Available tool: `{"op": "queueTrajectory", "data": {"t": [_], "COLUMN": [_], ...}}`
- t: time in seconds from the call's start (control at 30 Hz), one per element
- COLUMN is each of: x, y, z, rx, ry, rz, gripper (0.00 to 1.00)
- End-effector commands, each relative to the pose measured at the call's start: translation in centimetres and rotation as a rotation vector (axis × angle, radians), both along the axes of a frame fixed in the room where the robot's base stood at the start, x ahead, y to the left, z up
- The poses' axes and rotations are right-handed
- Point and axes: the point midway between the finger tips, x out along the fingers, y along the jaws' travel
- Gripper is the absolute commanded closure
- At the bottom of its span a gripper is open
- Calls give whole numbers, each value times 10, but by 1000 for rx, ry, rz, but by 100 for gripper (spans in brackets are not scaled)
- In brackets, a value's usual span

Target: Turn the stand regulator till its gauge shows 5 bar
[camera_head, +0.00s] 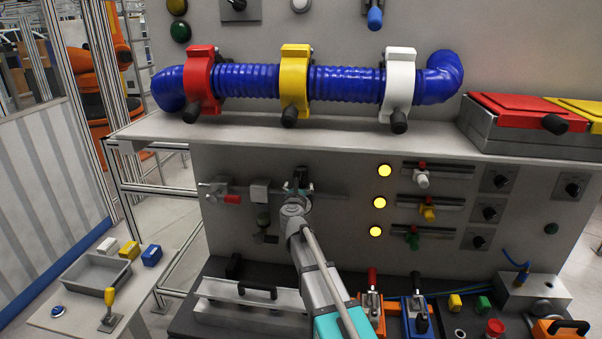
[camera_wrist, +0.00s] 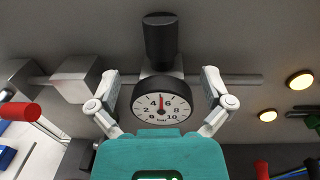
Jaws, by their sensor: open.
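The stand regulator has a black knob (camera_wrist: 159,40) above a round white gauge (camera_wrist: 161,104) in the wrist view. The gauge's red needle points almost straight up, between 4 and 6, at about 5 bar. My gripper (camera_wrist: 160,76) is open, with one finger on each side of the regulator. Gaps show between the fingers and the gauge, and the knob lies beyond the fingertips. In the head view my gripper (camera_head: 294,207) is in front of the regulator (camera_head: 300,175) and hides most of it.
A pipe with a red-handled valve (camera_head: 232,199) runs left of the regulator. Lit yellow lamps (camera_head: 380,203) and coloured sliders (camera_head: 428,213) are to the right. A shelf (camera_head: 330,137) with a blue hose overhangs above. Red and blue toggle clamps (camera_head: 372,300) stand below, right of my arm.

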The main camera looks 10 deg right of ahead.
Motion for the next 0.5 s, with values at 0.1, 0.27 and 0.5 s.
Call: {"op": "queueTrajectory", "data": {"t": [0.1,0.27,0.5], "x": [22,46,79], "y": [-5,-11,-20], "z": [0,0,0], "rx": [0,0,0], "ry": [0,0,0], "rz": [-1,0,0], "gripper": [0,0,0]}}
